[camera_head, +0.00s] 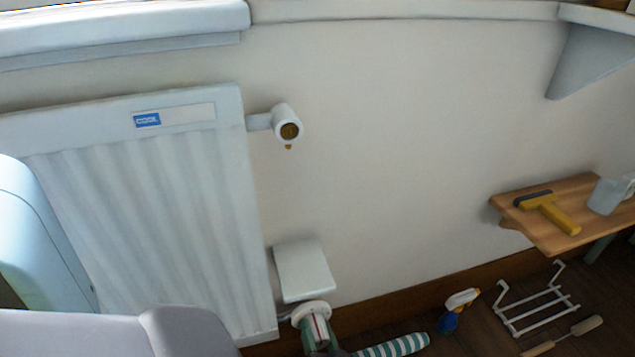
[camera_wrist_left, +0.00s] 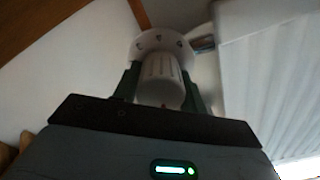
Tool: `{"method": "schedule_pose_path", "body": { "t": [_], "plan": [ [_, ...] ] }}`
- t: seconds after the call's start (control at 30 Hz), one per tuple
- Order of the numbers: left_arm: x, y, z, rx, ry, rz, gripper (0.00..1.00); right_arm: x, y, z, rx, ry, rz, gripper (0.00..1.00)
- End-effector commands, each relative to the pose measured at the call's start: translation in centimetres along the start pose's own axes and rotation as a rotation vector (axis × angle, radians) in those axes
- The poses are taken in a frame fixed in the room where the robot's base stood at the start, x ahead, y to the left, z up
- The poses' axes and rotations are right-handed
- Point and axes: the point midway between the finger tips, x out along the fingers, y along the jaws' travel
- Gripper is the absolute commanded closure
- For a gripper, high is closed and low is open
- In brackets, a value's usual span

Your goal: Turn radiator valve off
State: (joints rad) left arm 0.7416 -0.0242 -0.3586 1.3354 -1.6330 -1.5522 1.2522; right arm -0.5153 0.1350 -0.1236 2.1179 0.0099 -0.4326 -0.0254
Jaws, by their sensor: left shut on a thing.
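The white radiator (camera_head: 150,200) is on the wall at the left, with a blue label near its top. Its valve (camera_head: 312,313), with a white round collar and a red line, is at the bottom right corner. In the left wrist view the ribbed white valve knob (camera_wrist_left: 162,82) and its numbered collar are close up. My left gripper (camera_wrist_left: 160,92) is shut on the knob, one dark green finger on each side. In the head view the gripper is partly cut off by the bottom edge. My right gripper is not in view.
A white box (camera_head: 303,270) is on the wall just above the valve. A striped roll (camera_head: 393,346), a spray bottle (camera_head: 457,310) and a white rack (camera_head: 540,305) lie to the right. A wooden shelf (camera_head: 555,238) holds a yellow-handled scraper (camera_head: 550,212) and a mug (camera_head: 606,196).

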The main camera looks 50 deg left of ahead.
Motion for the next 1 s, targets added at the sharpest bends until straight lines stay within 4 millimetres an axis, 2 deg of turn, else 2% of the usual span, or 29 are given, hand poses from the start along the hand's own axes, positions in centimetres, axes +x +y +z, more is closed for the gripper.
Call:
{"method": "schedule_pose_path", "body": {
  "t": [0.63,0.67,0.8,1.0],
  "plan": [
    [-0.16,0.03,0.00,-0.057,0.000,0.002,0.81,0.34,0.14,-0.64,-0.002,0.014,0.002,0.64],
    [-0.16,0.03,0.00,-0.057,0.000,0.002,0.57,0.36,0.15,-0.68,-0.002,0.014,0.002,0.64],
    [-0.12,0.02,0.00,-0.056,0.000,0.002,0.39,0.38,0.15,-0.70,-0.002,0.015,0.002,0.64],
    [-0.06,0.00,0.00,-0.055,0.000,0.001,0.36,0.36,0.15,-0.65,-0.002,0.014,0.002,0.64]
  ]
}}
